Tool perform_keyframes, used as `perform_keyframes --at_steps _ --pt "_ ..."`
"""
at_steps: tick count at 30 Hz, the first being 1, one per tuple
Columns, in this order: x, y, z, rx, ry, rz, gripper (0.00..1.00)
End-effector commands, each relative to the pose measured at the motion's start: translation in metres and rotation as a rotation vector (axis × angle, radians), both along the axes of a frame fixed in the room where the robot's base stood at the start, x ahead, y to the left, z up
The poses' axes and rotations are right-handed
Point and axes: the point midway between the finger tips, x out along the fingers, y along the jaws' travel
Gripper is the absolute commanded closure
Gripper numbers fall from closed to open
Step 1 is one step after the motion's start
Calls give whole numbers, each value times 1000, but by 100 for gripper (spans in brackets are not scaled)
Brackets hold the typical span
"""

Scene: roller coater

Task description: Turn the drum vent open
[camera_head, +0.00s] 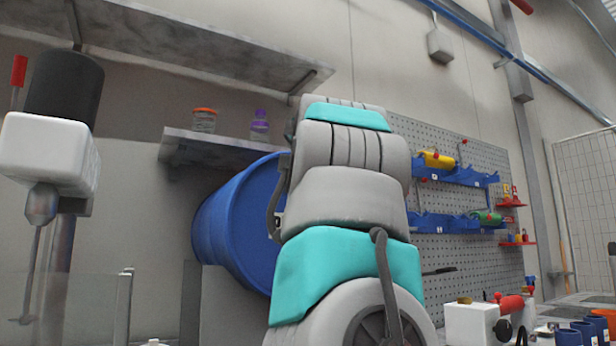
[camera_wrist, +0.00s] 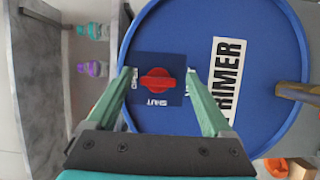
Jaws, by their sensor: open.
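The drum vent is a red knob (camera_wrist: 157,82) on a dark blue square plate (camera_wrist: 145,62) on the face of the blue drum (camera_wrist: 235,20). The knob's bar lies crosswise in the wrist view. The plate reads "OPEN" at its left edge and "SHUT" below the knob. My gripper (camera_wrist: 158,75) is open, its green fingers on either side of the knob with gaps between; their depth relative to it is unclear. In the head view the drum (camera_head: 225,225) lies on its side, and my arm hides its face, the vent and my gripper.
A brownish pipe-like part (camera_wrist: 298,93) sticks out at the drum face's right. A small shelf (camera_head: 205,148) above the drum holds an orange-lidded jar (camera_head: 204,120) and a purple-topped bottle (camera_head: 260,127). A pegboard (camera_head: 460,255) with blue racks stands at right.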

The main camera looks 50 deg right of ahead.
Motion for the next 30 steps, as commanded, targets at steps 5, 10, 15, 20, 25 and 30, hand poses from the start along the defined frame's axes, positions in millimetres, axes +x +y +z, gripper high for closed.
perform_keyframes --at_steps 5,10,15,20,25,30 --pt "-1 1 1 -1 -1 0 15" --pt "-9 7 1 -1 -3 -2 15" --pt "-26 24 1 -2 -4 -2 15" --pt "-44 38 1 0 -4 0 15" --pt "-56 49 1 0 0 0 15" --pt "-60 51 1 -1 0 0 15"
